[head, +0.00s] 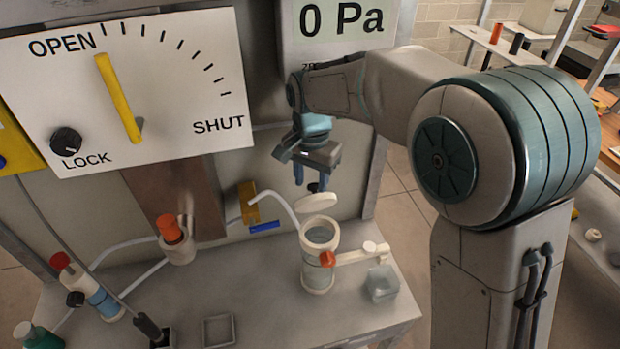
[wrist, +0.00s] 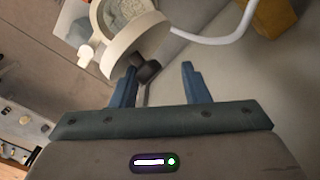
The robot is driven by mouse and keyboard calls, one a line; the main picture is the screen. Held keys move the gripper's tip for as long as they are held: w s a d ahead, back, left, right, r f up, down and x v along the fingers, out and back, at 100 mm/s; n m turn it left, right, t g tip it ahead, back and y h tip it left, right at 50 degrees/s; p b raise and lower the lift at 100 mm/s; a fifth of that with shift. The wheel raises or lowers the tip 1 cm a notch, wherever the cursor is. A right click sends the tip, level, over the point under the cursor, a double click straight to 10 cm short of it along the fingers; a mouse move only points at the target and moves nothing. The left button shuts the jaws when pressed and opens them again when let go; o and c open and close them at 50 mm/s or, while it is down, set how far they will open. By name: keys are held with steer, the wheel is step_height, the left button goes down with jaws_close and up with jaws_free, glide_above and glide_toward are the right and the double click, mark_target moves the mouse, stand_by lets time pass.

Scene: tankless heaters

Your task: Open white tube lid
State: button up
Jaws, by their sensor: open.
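The white tube (head: 318,262) stands upright on the bench, with its mouth uncovered in the head view. Its round white lid (head: 317,202) is raised above the rim, apart from the mouth; the lid (wrist: 134,42) also shows in the wrist view, with the tube's mouth (wrist: 122,12) behind it. A small dark knob (wrist: 147,70) sits by the lid's edge, near the left finger. My gripper (head: 312,184) is open, pointing down just above the lid; its blue fingers (wrist: 158,76) are apart in the wrist view. I cannot tell whether a finger touches the lid or knob.
An orange piece (head: 327,259) and a white side arm (head: 362,254) adjoin the tube. A clear square cup (head: 382,283) stands at right. A white hose (head: 284,206) passes at left. The OPEN/SHUT dial panel (head: 130,85) rises behind.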

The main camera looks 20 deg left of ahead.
step_height(320, 180, up, 8)
steer(key=b, duration=0.1)
steer(key=shift+f, duration=0.25)
